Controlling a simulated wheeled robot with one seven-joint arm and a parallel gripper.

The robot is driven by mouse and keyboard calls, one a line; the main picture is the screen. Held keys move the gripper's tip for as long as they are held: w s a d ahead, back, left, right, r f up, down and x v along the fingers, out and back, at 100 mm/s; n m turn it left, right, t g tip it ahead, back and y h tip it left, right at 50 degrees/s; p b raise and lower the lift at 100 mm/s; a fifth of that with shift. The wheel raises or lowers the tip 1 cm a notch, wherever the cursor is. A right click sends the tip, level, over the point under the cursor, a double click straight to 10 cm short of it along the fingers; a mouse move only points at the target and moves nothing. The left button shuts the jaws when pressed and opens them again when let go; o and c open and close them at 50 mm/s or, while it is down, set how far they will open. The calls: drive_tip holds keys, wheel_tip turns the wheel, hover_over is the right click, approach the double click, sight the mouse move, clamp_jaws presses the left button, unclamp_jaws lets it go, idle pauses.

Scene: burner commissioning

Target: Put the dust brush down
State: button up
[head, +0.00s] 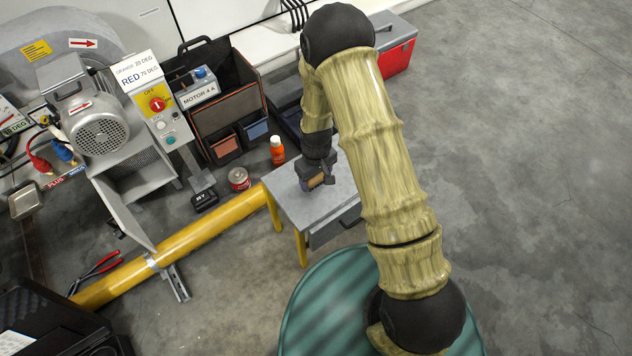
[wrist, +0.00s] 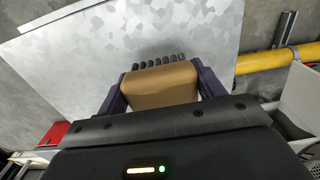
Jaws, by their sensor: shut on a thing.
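My gripper (head: 318,181) is over the grey metal top of a small table (head: 293,201) with yellow legs. In the wrist view my gripper (wrist: 160,88) is shut on the dust brush (wrist: 163,86). The brush shows a tan wooden block with a row of dark bristle tufts at its far side. In the head view only a small tan part of the brush (head: 316,181) shows below the jaws. The brush is close over the table top (wrist: 85,62); I cannot tell whether the bristles touch it. My arm hides the table's right part in the head view.
A yellow pipe (head: 185,248) runs to the table's left side. A black tool bag (head: 222,110) stands behind. The visible table top around the brush is clear.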

sight(316, 183)
drive_tip(key=shift+f+b, duration=0.35)
drive_tip(key=shift+f, duration=1.25)
drive_tip(key=shift+f, duration=0.15)
drive_tip(key=o, duration=1.1)
wheel_tip(316, 183, up, 12)
drive_tip(key=p, duration=0.3)
